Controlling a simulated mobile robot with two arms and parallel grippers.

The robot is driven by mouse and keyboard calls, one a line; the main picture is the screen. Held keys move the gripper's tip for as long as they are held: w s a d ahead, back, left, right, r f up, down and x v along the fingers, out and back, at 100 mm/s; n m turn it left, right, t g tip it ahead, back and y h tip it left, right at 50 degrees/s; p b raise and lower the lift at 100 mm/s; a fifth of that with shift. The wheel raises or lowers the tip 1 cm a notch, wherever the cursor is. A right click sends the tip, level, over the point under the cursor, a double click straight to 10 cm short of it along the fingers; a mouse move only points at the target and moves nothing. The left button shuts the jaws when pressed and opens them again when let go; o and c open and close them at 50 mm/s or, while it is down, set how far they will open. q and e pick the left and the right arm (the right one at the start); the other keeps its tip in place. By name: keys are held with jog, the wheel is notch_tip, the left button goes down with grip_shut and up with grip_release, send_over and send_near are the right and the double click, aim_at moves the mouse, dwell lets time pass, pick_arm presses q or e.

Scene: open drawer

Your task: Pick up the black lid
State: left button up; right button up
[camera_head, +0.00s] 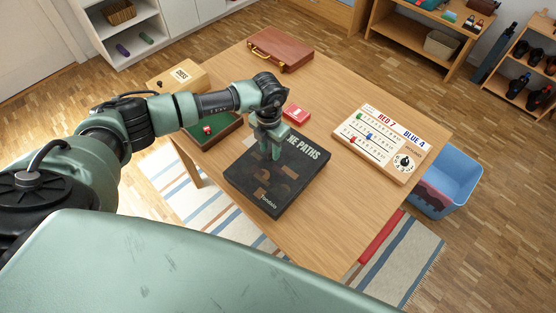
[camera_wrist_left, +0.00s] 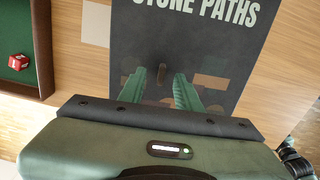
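The black lid (camera_head: 292,172) is the flat top of a dark game box on the wooden table, printed with "STONE PATHS" and brown patches. It also fills the upper middle of the left wrist view (camera_wrist_left: 210,45). My left gripper (camera_head: 275,154) points down over the lid's middle. In the left wrist view its two green fingers (camera_wrist_left: 162,78) stand apart, with a small brown upright shape between their tips. I cannot tell whether that shape is a handle or print, nor whether the fingertips touch the lid. My right gripper is not in view.
A green-lined tray with a red die (camera_head: 207,130) lies left of the box, and a red card box (camera_head: 296,114) behind it. A scoreboard (camera_head: 380,143) is on the right, a brown case (camera_head: 280,50) at the back. A blue bin (camera_head: 452,175) stands on the floor.

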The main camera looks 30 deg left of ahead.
pick_arm(q)
jog(key=shift+d+f, duration=0.1)
jog(key=shift+f, duration=0.9)
jog(key=shift+c, duration=0.3)
grip_shut()
dwell(0.4)
